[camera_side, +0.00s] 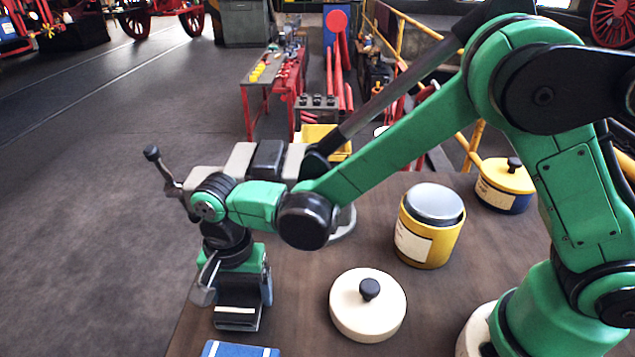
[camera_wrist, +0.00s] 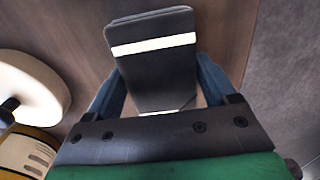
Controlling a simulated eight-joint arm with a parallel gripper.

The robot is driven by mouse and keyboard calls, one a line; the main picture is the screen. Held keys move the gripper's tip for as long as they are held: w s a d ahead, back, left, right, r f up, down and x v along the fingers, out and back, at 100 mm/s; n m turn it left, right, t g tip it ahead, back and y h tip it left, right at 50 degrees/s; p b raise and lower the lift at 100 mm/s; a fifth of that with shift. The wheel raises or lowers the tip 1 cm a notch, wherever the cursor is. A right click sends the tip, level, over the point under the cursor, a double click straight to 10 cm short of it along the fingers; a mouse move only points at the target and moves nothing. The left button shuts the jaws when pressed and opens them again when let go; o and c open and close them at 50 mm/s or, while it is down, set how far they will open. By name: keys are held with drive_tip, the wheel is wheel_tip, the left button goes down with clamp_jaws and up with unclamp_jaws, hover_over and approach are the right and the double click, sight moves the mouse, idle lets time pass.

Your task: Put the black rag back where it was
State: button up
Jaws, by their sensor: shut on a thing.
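The black rag (camera_side: 236,316) is a folded dark cloth with a pale stripe, near the front left edge of the brown bench (camera_side: 300,340). My gripper (camera_side: 240,298) points down and is shut on it. In the wrist view the rag (camera_wrist: 155,72) sits between the two blue-grey fingers of my gripper (camera_wrist: 163,90), its striped end reaching past them. I cannot tell whether the rag's lower end touches the bench.
A blue cloth (camera_side: 240,350) lies close in front of the rag. A cream lid with a black knob (camera_side: 368,312) lies to the right. Behind it stand a yellow canister (camera_side: 440,245) and a yellow-lidded pot (camera_side: 507,176). A grey vise (camera_side: 240,160) stands behind my gripper.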

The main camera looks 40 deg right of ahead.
drive_tip(key=shift+f, duration=0.65)
drive_tip(key=o, duration=1.1)
drive_tip(key=shift+f, duration=0.15)
